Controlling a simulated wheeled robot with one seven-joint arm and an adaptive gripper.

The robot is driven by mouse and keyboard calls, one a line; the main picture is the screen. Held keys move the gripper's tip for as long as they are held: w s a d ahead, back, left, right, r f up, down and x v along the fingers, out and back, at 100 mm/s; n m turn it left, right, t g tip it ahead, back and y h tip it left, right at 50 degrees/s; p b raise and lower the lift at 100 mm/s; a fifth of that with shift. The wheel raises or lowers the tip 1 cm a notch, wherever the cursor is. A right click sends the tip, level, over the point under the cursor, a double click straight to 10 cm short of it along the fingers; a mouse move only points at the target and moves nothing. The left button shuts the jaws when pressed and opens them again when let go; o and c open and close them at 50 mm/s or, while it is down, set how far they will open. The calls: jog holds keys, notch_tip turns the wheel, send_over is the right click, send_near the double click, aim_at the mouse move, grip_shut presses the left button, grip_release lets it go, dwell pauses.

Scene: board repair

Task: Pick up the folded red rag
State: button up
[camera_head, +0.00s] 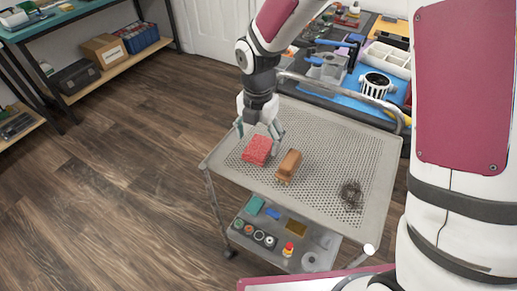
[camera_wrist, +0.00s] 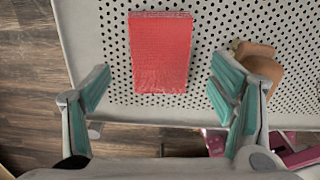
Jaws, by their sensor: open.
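The folded red rag (camera_head: 257,149) lies flat on the perforated top of a grey metal cart (camera_head: 330,143). In the wrist view the rag (camera_wrist: 160,52) is a red rectangle, upper middle of the picture. My gripper (camera_head: 261,129) is above the rag in the head view. In the wrist view my gripper (camera_wrist: 158,92) is open, with one teal-padded finger to each side of the rag's near end and nothing between the pads touching it visibly. Its exact height over the rag is hard to tell.
A brown block-like object (camera_head: 289,165) lies just right of the rag and shows close to the right finger in the wrist view (camera_wrist: 260,65). A dark wiry tangle (camera_head: 351,193) lies further right. A cluttered workbench (camera_head: 345,90) stands behind the cart.

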aim_at(258, 147)
notch_tip(258, 147, down, 3)
jog(key=shift+f, duration=0.1)
jog(key=c, duration=1.1)
jog(key=shift+o, duration=0.2)
notch_tip(258, 147, up, 10)
jog(key=p, duration=0.1)
jog(key=shift+p, duration=0.3)
